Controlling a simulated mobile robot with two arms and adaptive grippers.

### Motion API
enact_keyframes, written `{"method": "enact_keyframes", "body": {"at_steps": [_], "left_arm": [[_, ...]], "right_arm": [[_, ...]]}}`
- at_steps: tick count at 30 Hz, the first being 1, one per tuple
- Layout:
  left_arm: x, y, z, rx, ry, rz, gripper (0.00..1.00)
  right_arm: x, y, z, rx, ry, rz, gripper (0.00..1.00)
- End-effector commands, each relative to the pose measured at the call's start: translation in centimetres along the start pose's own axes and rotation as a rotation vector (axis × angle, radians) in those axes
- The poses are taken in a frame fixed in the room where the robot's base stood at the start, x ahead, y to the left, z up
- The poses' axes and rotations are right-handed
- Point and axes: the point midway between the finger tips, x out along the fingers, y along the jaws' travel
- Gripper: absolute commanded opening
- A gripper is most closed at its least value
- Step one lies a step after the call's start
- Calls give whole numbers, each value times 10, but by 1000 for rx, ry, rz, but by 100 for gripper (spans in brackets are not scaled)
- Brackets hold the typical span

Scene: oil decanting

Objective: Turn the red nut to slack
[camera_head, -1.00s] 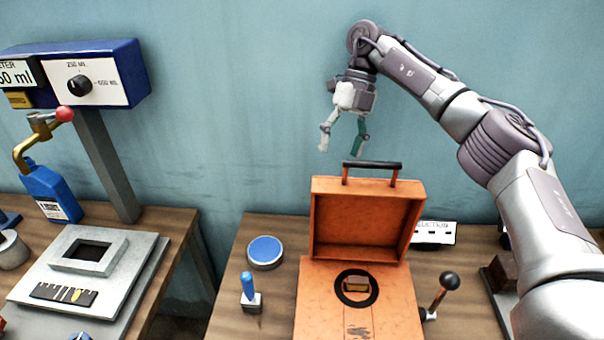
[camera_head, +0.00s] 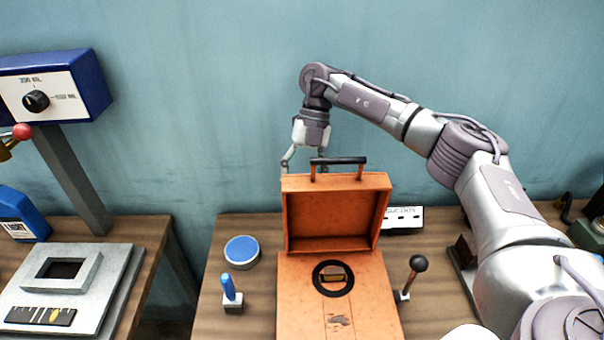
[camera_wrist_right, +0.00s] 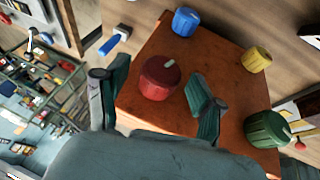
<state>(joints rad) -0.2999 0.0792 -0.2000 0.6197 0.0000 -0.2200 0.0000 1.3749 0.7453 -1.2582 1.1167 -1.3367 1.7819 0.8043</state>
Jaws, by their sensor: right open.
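The red nut (camera_wrist_right: 160,77) is a round cap on an orange panel (camera_wrist_right: 208,55) in the right wrist view. Blue (camera_wrist_right: 185,21), yellow (camera_wrist_right: 256,59) and green (camera_wrist_right: 267,129) nuts sit at other corners of the panel. My right gripper (camera_wrist_right: 148,88) is open, and the red nut shows between its fingers in that view; I see no grip on it. In the head view my right gripper (camera_head: 304,163) hangs at the top of the raised lid of the orange case (camera_head: 335,212), its fingertips partly hidden. The red nut is not visible there. My left gripper is not in view.
The lid's dark handle (camera_head: 338,161) stands close to my right gripper. A blue-topped round tin (camera_head: 241,252), a blue-handled switch (camera_head: 229,290) and a black-knobbed lever (camera_head: 413,275) flank the case. A meter stand (camera_head: 75,180) is at left.

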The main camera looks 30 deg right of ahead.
Motion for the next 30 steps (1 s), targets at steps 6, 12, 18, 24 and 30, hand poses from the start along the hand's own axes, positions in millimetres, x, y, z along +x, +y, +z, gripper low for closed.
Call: {"method": "enact_keyframes", "body": {"at_steps": [6, 12, 18, 24, 30], "left_arm": [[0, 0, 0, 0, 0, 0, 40], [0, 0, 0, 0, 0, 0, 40], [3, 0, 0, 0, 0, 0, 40], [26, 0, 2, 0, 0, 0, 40], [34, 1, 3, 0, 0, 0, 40]], "right_arm": [[0, 0, 0, 0, 0, 0, 58], [0, 0, 0, 0, 0, 0, 25], [1, -1, 1, -6, 1, 15, 8], [7, -7, 3, -94, 2, 216, 8], [2, -6, 1, -156, 0, 340, 8]]}}
